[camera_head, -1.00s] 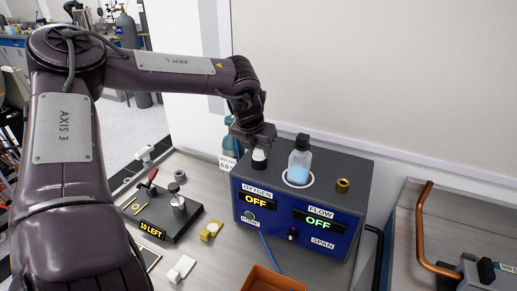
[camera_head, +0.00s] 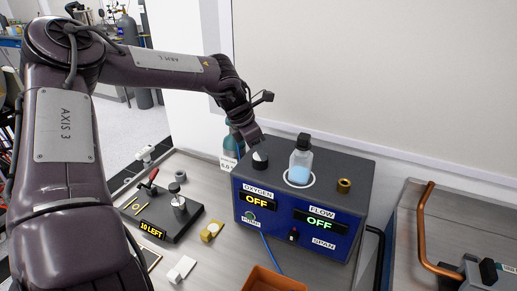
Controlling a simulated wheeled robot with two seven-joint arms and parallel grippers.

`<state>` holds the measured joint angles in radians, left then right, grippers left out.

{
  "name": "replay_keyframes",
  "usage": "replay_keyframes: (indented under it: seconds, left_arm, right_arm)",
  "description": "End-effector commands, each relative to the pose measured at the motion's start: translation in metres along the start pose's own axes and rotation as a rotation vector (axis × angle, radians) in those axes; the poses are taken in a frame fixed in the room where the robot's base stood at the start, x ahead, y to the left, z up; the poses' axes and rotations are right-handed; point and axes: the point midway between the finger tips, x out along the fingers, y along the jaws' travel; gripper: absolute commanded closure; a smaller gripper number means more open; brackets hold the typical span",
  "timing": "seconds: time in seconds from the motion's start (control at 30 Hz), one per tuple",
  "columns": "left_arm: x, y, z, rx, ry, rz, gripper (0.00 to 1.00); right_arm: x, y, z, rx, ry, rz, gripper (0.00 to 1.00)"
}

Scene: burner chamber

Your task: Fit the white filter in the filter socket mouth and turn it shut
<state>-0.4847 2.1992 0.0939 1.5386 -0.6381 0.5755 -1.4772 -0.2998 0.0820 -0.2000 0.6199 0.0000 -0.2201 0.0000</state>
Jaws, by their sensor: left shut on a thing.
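The filter socket mouth is hidden beneath the filter, so I cannot tell how deep the filter sits. My right gripper is out of view.
A bottle with blue liquid (camera_head: 300,165) stands in a white ring close right of the filter. A brass fitting (camera_head: 344,185) is farther right. A black fixture (camera_head: 165,218) and an orange tray (camera_head: 272,280) lie on the bench. A copper pipe (camera_head: 424,225) rises at right.

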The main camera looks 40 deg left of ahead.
Motion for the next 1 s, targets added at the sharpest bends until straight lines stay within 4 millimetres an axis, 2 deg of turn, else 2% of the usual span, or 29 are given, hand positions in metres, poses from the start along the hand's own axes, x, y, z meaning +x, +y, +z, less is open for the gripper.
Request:
replay_keyframes:
  seconds: [0.1,0.2,0.53,0.67,0.7,0.9,1.0]
  left_arm:
    - [0.0008,0.0021,-0.0004,0.173,0.004,-0.068,1.00]
    - [0.0004,0.0020,-0.0001,0.252,0.003,-0.102,1.00]
    - [0.0006,0.0017,0.0001,0.286,0.001,-0.117,1.00]
    - [0.0022,0.0034,-0.0007,0.437,0.007,-0.179,1.00]
    - [0.0013,0.0030,-0.0003,0.474,0.005,-0.196,0.63]
    - [0.0001,0.0022,0.0007,0.463,0.000,-0.192,0.38]
    - [0.0002,0.0022,0.0007,0.463,0.000,-0.191,0.38]
  right_arm:
    - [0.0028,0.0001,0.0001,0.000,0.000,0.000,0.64]
    - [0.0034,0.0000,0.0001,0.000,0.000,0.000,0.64]
    - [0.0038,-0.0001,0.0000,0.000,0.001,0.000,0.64]
    - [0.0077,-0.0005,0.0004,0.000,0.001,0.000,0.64]
    - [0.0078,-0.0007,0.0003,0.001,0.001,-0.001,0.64]
    - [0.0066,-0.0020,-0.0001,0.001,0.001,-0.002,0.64]
    - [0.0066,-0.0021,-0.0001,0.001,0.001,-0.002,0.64]
